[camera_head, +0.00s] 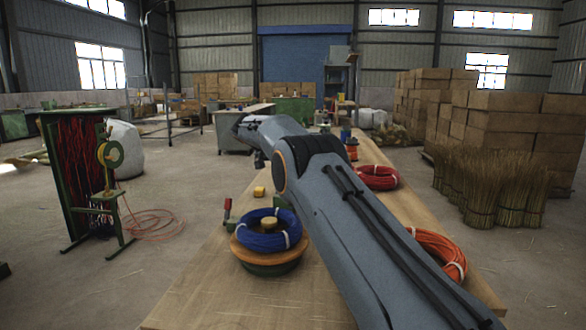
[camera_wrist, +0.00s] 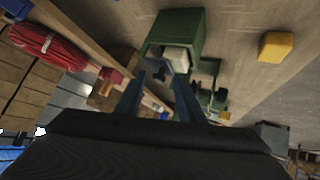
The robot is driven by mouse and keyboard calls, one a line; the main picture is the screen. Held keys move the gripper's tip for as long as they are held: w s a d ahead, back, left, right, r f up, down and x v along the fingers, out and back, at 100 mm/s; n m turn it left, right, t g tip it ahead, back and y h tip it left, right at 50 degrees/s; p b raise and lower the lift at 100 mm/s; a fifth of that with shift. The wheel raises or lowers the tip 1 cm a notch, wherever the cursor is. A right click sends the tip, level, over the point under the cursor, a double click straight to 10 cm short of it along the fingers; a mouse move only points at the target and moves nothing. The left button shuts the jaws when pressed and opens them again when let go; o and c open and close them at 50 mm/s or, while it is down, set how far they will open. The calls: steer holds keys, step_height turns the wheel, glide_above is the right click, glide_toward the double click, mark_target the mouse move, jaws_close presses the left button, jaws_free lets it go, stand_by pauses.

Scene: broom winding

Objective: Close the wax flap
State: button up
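In the wrist view, a green box (camera_wrist: 178,25) shows at the top middle, with a pale block that looks like wax (camera_wrist: 176,60) at its opening. The box seems open on that side. I cannot tell which part is the flap; a thin green frame (camera_wrist: 211,68) shows to its right. My gripper (camera_wrist: 158,92) points toward the box with its two dark blue fingers apart and nothing visibly between them. Whether the fingertips touch the box is unclear.
A blue cord coil (camera_head: 262,241) sits on a round stand on the wooden bench (camera_head: 205,300), left of my arm. A yellow block (camera_head: 259,191) lies beyond it. Red (camera_head: 377,178) and orange (camera_head: 440,252) coils lie right of my arm. The bench's near left is clear.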

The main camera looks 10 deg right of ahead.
steer(key=v, duration=0.8)
steer(key=shift+d, duration=0.1)
steer(key=s+d+r+n+g+y+p, duration=0.1)
steer(key=s+p, duration=0.8)
steer(key=s, duration=1)
steer(key=s+d+r+n+g+y+p, duration=0.1)
steer(key=s+d+r+n+y+p, duration=0.2)
steer(key=s+p, duration=0.6)
steer(key=s+d+r+n+g+y+p, duration=0.1)
steer(key=s+p, duration=0.8)
steer(key=s, duration=2.2)
steer(key=d+r+n+y, duration=0.1)
steer(key=d+n+y, duration=0.1)
steer(key=d+y, duration=0.1)
steer(key=shift+d+g, duration=0.4)
steer(key=shift+d, duration=0.45)
